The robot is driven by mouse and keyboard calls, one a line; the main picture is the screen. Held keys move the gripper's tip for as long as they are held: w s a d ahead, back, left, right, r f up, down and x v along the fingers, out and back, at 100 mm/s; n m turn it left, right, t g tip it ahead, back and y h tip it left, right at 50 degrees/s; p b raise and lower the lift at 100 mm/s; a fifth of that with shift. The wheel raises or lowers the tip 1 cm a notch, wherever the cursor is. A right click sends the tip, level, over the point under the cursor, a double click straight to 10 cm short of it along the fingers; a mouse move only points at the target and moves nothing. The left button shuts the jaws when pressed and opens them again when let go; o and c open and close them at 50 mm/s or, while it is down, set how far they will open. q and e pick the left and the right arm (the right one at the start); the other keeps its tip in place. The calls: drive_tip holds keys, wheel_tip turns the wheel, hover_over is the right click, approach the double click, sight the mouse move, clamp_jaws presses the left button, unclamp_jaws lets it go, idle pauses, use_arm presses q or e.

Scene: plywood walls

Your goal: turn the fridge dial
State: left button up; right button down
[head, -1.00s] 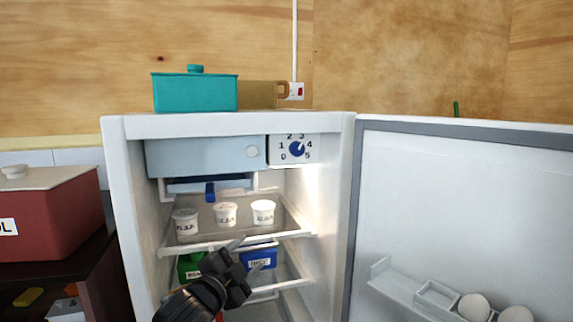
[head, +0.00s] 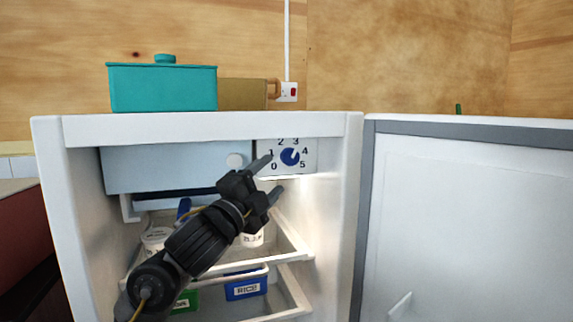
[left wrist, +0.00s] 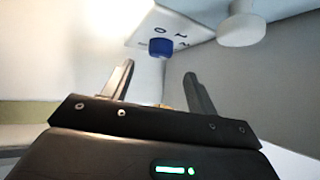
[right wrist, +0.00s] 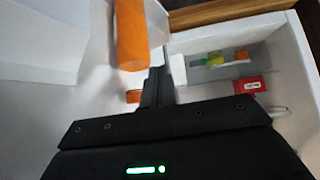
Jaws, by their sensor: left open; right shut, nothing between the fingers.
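The fridge dial is a round blue knob (head: 289,157) on a white plate (head: 309,166) numbered 0 to 5, at the top of the open fridge's inside. Its pointer looks turned to the upper right, near 4. My left gripper (head: 270,176) is open and empty, just below and left of the dial in the head view. In the left wrist view the knob (left wrist: 161,47) is ahead, above the gap between the open fingers (left wrist: 160,85), and apart from them. My right gripper (right wrist: 157,87) is shut and empty in the right wrist view; it is outside the head view.
A light-blue freezer flap (head: 175,166) with a round white knob (head: 235,160) is left of the dial. Shelves below hold white tubs and a blue box (head: 245,287). The fridge door (head: 470,220) stands open at right. A teal pot (head: 162,88) is on top.

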sight(291, 159)
use_arm(q)
drive_tip(key=x, duration=0.7)
drive_tip(key=shift+s+d+r, duration=0.1)
drive_tip(key=shift+d, duration=0.05)
use_arm(e)
drive_tip(key=shift+a, duration=0.1)
